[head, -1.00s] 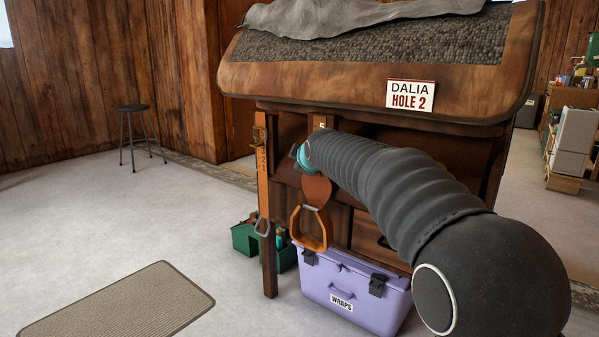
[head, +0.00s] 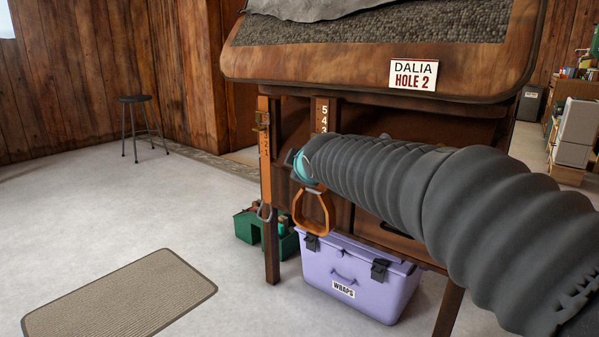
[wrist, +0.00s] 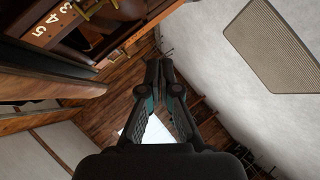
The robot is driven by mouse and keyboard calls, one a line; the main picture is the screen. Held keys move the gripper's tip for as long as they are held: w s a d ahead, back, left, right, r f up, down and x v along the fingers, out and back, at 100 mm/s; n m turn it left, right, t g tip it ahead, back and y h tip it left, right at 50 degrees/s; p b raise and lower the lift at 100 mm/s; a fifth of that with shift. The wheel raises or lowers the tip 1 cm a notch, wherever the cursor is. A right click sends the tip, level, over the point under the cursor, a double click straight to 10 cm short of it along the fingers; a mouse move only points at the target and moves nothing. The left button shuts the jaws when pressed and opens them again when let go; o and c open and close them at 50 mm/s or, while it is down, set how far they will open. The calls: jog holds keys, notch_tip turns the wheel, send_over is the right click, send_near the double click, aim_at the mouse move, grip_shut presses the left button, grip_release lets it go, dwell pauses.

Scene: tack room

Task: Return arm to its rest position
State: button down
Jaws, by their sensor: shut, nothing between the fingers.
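My gripper (wrist: 159,72) is shut and empty in the wrist view, its two dark fingertips together. In the head view only a bit of my gripper (head: 297,166) shows, with a teal band at the end of my dark ribbed arm. It is in front of the wooden saddle stand (head: 290,112), just above an orange stirrup (head: 327,212).
A numbered orange strap (head: 265,165) hangs on the stand's left. A lilac WRAPS box (head: 335,275) and a green carrier (head: 246,229) stand below. Shelves (head: 575,105) stand far right.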

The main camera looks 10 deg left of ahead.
dwell(0.4)
jog(key=s+d+f+m+g+h+p, duration=0.1)
jog(key=s+d+f+m+g+h, duration=0.25)
jog(key=s+d+f+m, duration=0.55)
jog(key=s+d+r+m+g+h+p, duration=0.1)
jog(key=s+d+m+p, duration=0.7)
jog(key=s+d, duration=1.4)
jog(key=s+g+h+p, duration=0.1)
jog(key=s, duration=0.2)
jog(key=shift+d+r+p, duration=0.3)
jog(key=shift+d+r, duration=0.05)
jog(key=shift+r, duration=0.05)
jog(key=shift+g, duration=0.25)
